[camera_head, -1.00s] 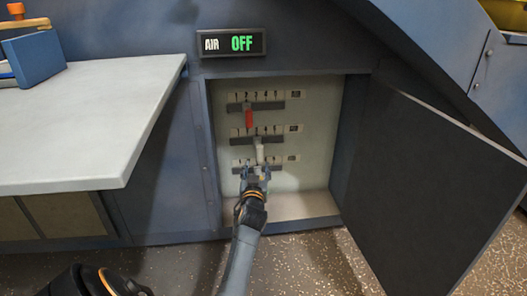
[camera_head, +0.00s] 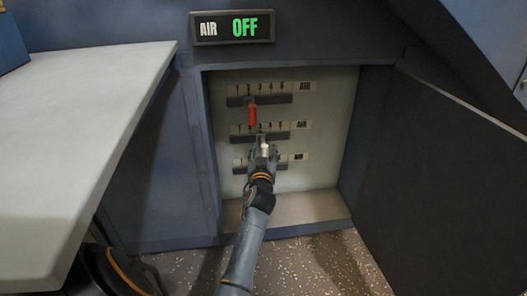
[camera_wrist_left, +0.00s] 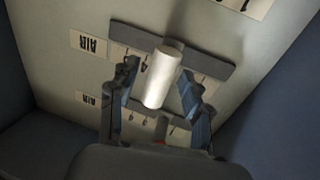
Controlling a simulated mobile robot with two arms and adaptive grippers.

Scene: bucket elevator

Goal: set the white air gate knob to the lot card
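The white knob (camera_head: 264,147) sits on the middle slotted rail (camera_head: 300,135) inside the open cabinet, near mark 3. It also shows in the left wrist view (camera_wrist_left: 163,75) as a white cylinder. My left gripper (camera_head: 264,154) is at this knob; in the left wrist view its fingers (camera_wrist_left: 156,85) are apart, one on each side of the knob, with a gap visible at least on one side. The red knob (camera_head: 252,116) hangs from the top rail near mark 2. The gripper hides part of the bottom rail. I cannot make out a lot card. My right gripper is not in view.
A display (camera_head: 232,27) above the cabinet reads AIR OFF. The open dark door (camera_head: 440,190) stands on the right, and the cabinet walls bound the recess. A pale tabletop (camera_head: 80,140) juts out on the left. Speckled floor lies below.

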